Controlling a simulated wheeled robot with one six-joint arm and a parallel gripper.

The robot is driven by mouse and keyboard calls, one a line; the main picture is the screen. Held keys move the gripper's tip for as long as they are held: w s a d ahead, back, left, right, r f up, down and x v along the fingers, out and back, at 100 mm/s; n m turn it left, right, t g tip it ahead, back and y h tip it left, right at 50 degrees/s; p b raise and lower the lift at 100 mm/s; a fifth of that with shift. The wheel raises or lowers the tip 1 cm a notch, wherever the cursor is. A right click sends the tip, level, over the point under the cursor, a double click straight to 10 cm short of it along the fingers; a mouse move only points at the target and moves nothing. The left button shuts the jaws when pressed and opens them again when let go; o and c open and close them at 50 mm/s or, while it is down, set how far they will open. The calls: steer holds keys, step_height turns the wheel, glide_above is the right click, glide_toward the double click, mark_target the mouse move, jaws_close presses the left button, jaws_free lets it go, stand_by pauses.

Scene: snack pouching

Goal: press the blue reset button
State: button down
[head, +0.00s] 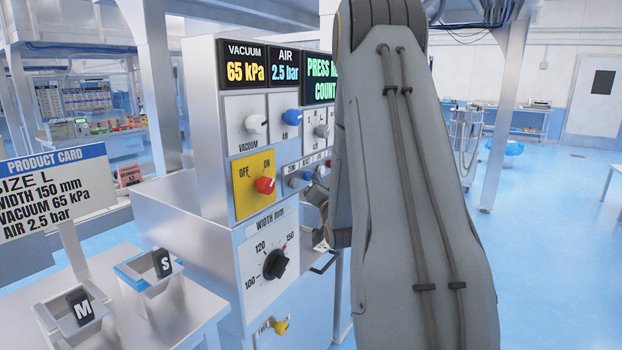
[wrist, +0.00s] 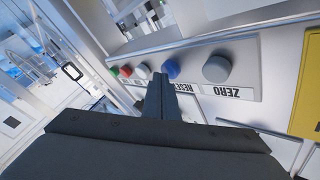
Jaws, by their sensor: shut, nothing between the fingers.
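The blue reset button (wrist: 172,69) sits in a row of round buttons in the wrist view, between a white button (wrist: 143,71) and a grey button (wrist: 216,68). The word RESET on the label by it is partly covered by my fingers. My gripper (wrist: 161,80) is shut and empty, its tips just beside the blue button, toward the white one. I cannot tell whether they touch anything. In the head view the button row (head: 307,176) is small, and my arm hides part of it and most of the gripper.
The machine's display (head: 320,79) shows "PRESS RE…" and "COUNT", partly hidden by my arm. A red switch (head: 265,185) on a yellow plate and a black width dial (head: 275,264) are left of and below the row. A product card (head: 50,190) stands at left.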

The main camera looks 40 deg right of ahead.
steer(key=shift+s+d, duration=0.25)
steer(key=shift+s, duration=0.4)
steer(key=shift+s, duration=0.1)
steer(key=shift+s+d+p, duration=0.15)
steer(key=shift+s+d, duration=0.25)
steer(key=shift+s, duration=0.5)
steer(key=shift+s+d+p, duration=0.15)
steer(key=shift+s+d, duration=0.2)
steer(key=shift+s, duration=0.5)
steer(key=shift+s+d+p, duration=0.15)
steer(key=shift+s+d, duration=0.25)
steer(key=shift+s, duration=0.5)
